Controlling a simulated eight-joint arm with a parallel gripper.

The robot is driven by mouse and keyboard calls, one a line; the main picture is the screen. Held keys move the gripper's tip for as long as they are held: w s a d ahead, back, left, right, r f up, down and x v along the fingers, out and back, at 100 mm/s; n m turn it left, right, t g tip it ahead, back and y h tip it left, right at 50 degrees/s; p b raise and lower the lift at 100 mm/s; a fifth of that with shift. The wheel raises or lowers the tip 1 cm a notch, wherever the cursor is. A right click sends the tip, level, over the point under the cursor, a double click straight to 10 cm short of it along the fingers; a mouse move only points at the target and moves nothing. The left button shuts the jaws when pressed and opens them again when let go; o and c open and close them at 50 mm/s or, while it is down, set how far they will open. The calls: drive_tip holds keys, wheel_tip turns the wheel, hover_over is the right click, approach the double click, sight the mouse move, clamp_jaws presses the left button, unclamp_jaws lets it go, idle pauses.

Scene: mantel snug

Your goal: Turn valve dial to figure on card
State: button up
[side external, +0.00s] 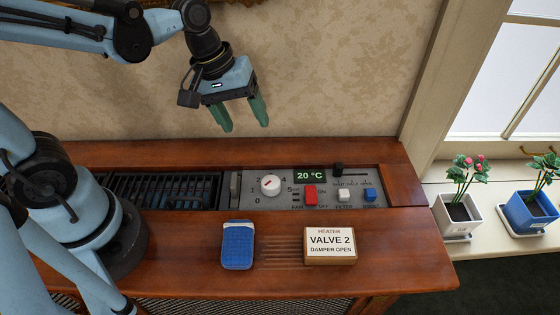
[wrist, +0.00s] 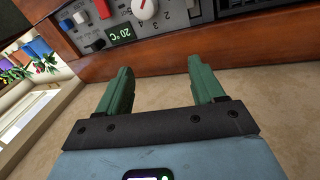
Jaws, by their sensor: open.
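The valve dial (side external: 270,185) is a round white knob with a red pointer mark, set in the grey heater panel among printed figures. In the side view its pointer slants toward the upper left; the exact figure is too small to tell. In the wrist view the dial (wrist: 145,8) shows at the top edge, partly cut off. The card (side external: 330,243) stands on the wooden top and reads "HEATER VALVE 2 DAMPER OPEN". My gripper (side external: 239,125) is open and empty, above and behind the panel, its green fingers apart. It also shows in the wrist view (wrist: 158,75).
Beside the dial are a display (side external: 310,177) reading 20 °C, a red switch (side external: 310,195), a white button (side external: 344,195), a blue button (side external: 369,195) and a black slider (side external: 338,169). A blue object (side external: 237,245) lies in front. Potted plants (side external: 458,210) stand on the sill.

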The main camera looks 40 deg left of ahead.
sight(270, 180)
drive_tip(key=shift+d+f+n+g+h, duration=0.3)
drive_tip(key=shift+d+f+n+g, duration=0.6)
drive_tip(key=shift+f, duration=1.05)
drive_tip(key=shift+d+f+n+g+h, duration=0.3)
drive_tip(key=shift+d+f+n+g, duration=0.2)
drive_tip(key=shift+d+f+n, duration=1.15)
drive_tip(key=shift+d+f+n+g+h, duration=0.3)
drive_tip(key=shift+d+f+n+g, duration=0.45)
drive_tip(key=shift+f, duration=1.55)
drive_tip(key=c, duration=1)
drive_tip(key=shift+c, duration=0.2)
